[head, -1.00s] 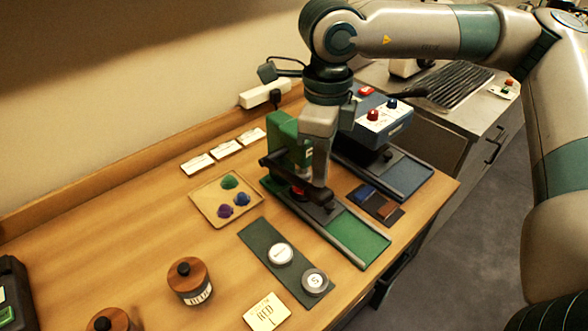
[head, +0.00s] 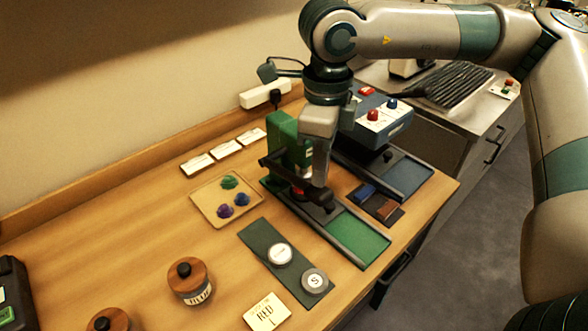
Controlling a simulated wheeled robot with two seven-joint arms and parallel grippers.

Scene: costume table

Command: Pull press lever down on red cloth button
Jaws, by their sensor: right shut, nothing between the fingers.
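The green press (head: 283,131) stands on a dark base with a green tray (head: 354,238) on the table. Its dark lever (head: 274,160) reaches out at the front, low over the base. A small red piece (head: 298,190) shows under the press head; I cannot tell its exact shape. My right gripper (head: 318,178) points down at the press, in front of the lever and close to it. Its fingers are shut with nothing between them, and it hides part of the press. Whether it touches the lever cannot be told. My left gripper is not in view.
A blue-grey press unit (head: 378,115) stands behind on the right, near a dark tray (head: 376,202) with blue and brown pieces. A wooden tray (head: 208,207) holds coloured buttons. A dark mat (head: 262,244) bears two round dies. A RED card (head: 266,311) and lidded jars (head: 189,282) are in front.

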